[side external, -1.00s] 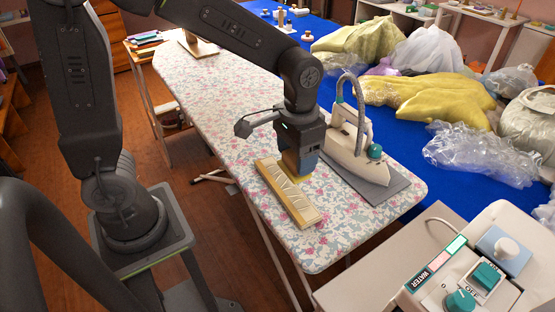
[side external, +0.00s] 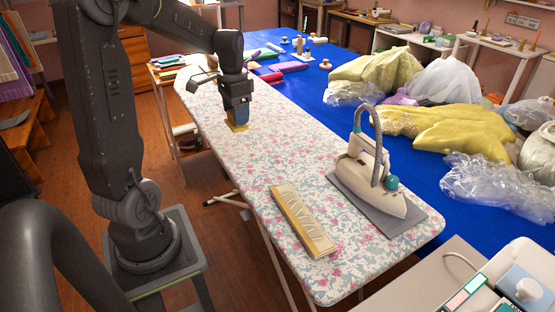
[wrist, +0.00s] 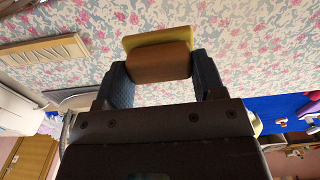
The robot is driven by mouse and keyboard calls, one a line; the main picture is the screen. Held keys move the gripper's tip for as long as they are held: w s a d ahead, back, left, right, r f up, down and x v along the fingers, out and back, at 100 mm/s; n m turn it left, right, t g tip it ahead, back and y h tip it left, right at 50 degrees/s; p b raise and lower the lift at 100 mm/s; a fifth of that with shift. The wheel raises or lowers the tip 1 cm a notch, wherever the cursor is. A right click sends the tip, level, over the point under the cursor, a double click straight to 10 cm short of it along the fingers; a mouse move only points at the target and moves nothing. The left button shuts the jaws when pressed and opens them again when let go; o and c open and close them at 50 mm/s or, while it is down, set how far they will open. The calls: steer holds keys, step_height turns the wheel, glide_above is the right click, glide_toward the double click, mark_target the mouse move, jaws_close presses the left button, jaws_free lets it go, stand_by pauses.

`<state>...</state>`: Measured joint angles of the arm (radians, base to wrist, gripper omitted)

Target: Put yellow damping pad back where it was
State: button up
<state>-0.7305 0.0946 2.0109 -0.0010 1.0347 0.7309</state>
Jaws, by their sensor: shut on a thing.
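My gripper (side external: 237,112) is above the far part of the floral ironing board (side external: 255,165). It is shut on the yellow damping pad (side external: 237,127), whose yellow underside faces the board. In the wrist view the pad (wrist: 160,36) shows as a yellow layer on a brown block, with the block between the two fingers (wrist: 160,72). The pad is low over the cloth; I cannot tell whether it touches.
The middle of the board is clear.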

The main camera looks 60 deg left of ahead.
steer(key=w+d+f, duration=0.4)
steer(key=w+d, duration=0.1)
steer(key=w+d+f, duration=0.2)
steer(key=w, duration=0.1)
steer(key=shift+w+d+f, duration=0.15)
steer(key=shift+w+f, duration=0.05)
steer(key=shift+f, duration=2.15)
steer(key=o, duration=1.1)
steer(key=shift+f, duration=0.15)
step_height(320, 180, up, 11)
steer(key=s+d+r+t, duration=0.2)
steer(key=s+d+r, duration=0.45)
steer(key=d, duration=0.25)
steer(key=s+d+t, duration=0.3)
steer(key=s+d, duration=0.5)
steer(key=s, duration=0.2)
steer(key=shift+s+t, duration=0.3)
steer(key=shift+s, duration=0.1)
